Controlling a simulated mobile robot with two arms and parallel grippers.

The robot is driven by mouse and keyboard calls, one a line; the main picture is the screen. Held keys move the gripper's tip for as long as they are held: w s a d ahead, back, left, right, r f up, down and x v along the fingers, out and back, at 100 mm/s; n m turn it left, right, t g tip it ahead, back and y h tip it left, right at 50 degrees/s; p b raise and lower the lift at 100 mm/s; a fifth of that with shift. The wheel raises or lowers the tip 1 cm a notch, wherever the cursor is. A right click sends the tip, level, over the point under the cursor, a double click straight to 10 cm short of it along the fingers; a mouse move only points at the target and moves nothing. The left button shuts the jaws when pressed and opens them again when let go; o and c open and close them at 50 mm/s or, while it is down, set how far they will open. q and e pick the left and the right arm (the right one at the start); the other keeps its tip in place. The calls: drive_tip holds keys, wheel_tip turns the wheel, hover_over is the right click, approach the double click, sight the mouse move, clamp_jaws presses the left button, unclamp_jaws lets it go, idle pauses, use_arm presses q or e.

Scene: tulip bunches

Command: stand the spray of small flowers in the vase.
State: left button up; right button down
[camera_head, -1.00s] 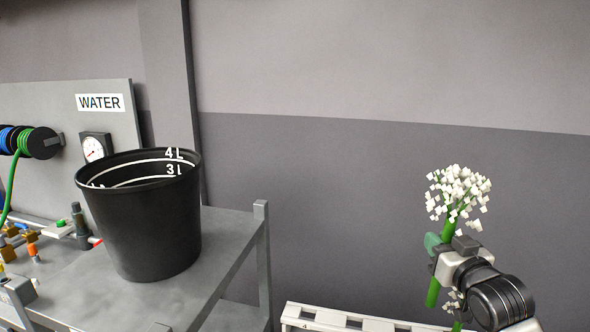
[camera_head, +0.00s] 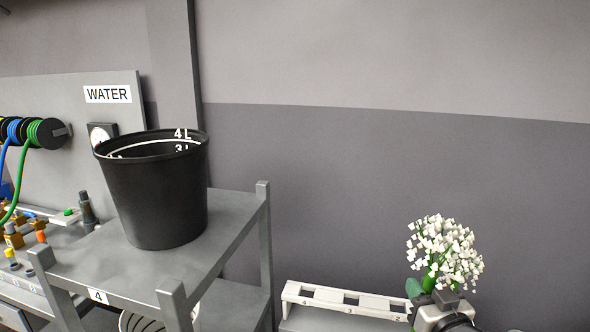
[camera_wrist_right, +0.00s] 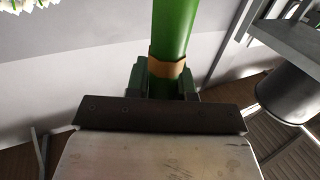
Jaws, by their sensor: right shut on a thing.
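The spray of small white flowers (camera_head: 445,250) is upright at the lower right of the head view. My right gripper (camera_head: 437,298) is shut on its green stem, just under the blooms. In the right wrist view the thick green stem (camera_wrist_right: 175,28), with a tan band (camera_wrist_right: 166,66), stands between the green fingers (camera_wrist_right: 165,85). The stem's lower end is hidden. A black bucket-like vessel (camera_head: 155,200), with white litre marks inside, stands on a grey metal shelf, well left of the spray. No other vase shows clearly. My left gripper is out of view.
The grey shelf (camera_head: 225,225) has raised corner posts. A pale slotted rack (camera_head: 345,300) lies between shelf and spray. A striped container (camera_head: 140,322) is partly hidden below. Hose reels (camera_head: 35,132) and valves are at the left.

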use_arm(q)
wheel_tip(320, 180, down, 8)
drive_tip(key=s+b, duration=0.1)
drive_tip(key=b, duration=0.6)
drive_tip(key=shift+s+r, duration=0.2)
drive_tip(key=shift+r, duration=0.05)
use_arm(e)
drive_tip(key=s+a+f+h, duration=0.1)
drive_tip(key=s+a+f, duration=0.1)
drive_tip(key=s+f, duration=0.6)
drive_tip(key=s+a+f+m+h, duration=0.1)
drive_tip(key=s+a+f, duration=0.2)
drive_tip(key=s+f, duration=0.6)
drive_tip(key=shift+s+a+m+h, duration=0.15)
drive_tip(key=shift+s+m+h, duration=0.15)
drive_tip(key=shift+s, duration=0.55)
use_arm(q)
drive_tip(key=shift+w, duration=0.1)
